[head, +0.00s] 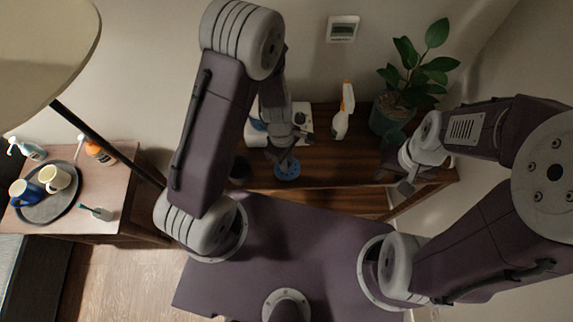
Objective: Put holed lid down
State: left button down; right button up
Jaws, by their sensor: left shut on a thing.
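The holed lid (288,171) is a small blue disc with dark holes, seen over the front part of the wooden shelf top. My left gripper (283,157) is shut on the holed lid at its far edge. I cannot tell whether the lid touches the wood. My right gripper (394,181) is apart from the lid, near the right end of the shelf, with its fingers spread and nothing seen between them.
The wooden shelf (325,178) carries a white spray bottle (343,118), a potted plant (390,117), a dark jar (240,169) and a white-and-blue item (257,132) partly hidden by my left arm. A side table (112,222) at left holds a tray (44,212) with mugs.

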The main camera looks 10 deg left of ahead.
pick_arm(q)
notch_tip(320, 180, down, 2)
jog(key=shift+w, duration=0.15)
pick_arm(e)
jog(key=shift+w+f, duration=0.1)
jog(key=shift+f, duration=0.5)
pick_arm(q)
jog(key=shift+f, duration=0.1)
jog(key=shift+f+b, duration=0.15)
jog(key=shift+b, duration=0.25)
jog(key=c, duration=1.3)
grip_release()
pick_arm(e)
jog(key=shift+f, duration=0.1)
